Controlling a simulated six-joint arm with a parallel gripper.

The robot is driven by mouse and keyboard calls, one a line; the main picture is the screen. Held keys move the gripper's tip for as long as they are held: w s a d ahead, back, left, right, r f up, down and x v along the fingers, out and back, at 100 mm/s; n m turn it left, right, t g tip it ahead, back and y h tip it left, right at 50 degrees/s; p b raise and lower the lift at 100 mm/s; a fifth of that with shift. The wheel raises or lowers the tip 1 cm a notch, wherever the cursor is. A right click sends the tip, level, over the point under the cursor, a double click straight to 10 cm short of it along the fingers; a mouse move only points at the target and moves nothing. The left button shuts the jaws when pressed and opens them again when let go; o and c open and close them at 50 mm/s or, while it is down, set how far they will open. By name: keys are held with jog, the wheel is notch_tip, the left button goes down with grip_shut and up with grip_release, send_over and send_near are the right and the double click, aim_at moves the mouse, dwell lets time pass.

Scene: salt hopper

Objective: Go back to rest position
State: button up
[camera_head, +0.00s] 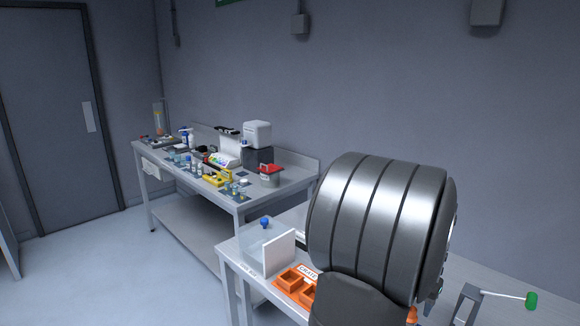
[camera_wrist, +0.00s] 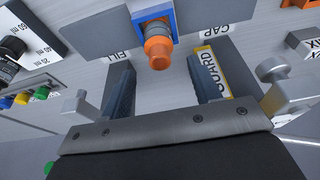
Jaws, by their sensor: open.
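My gripper (camera_wrist: 162,72) shows in the wrist view with its two dark fingers wide apart. It is open, and no object is clamped between the fingers. An orange-tipped cylindrical part (camera_wrist: 158,50) in a blue bracket (camera_wrist: 153,15) lies just ahead of the gap between the fingers. I cannot tell how far it is from them. A yellow-edged GUARD label (camera_wrist: 213,72) shows beside the right finger. In the head view my gripper cannot be made out; a large ribbed metal body covers the lower right.
A bench (camera_head: 300,178) with bottles and a yellow rack (camera_head: 215,179) stands at the wall. The nearer bench has a white panel (camera_head: 279,252) and an orange tray (camera_head: 291,280). A green-ended handle (camera_head: 531,300) is at lower right. Open floor (camera_head: 110,270) lies left.

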jog(key=x, duration=0.6)
jog(key=shift+f, duration=0.3)
notch_tip(320, 180, up, 11)
jog(key=w+d+f, duration=0.3)
jog(key=w+d, duration=0.5)
jog(key=d, duration=0.2)
jog(key=x, duration=0.3)
jog(key=a+x, duration=0.1)
jog(key=x, duration=0.2)
jog(key=s+x, duration=0.1)
jog(key=x, duration=0.2)
jog(key=shift+a+f, duration=0.25)
jog(key=shift+f, duration=0.4)
jog(key=v, duration=0.2)
jog(key=shift+r, duration=0.35)
jog(key=shift+s+a+r, duration=0.1)
jog(key=shift+a+r, duration=0.05)
jog(key=shift+r, duration=0.35)
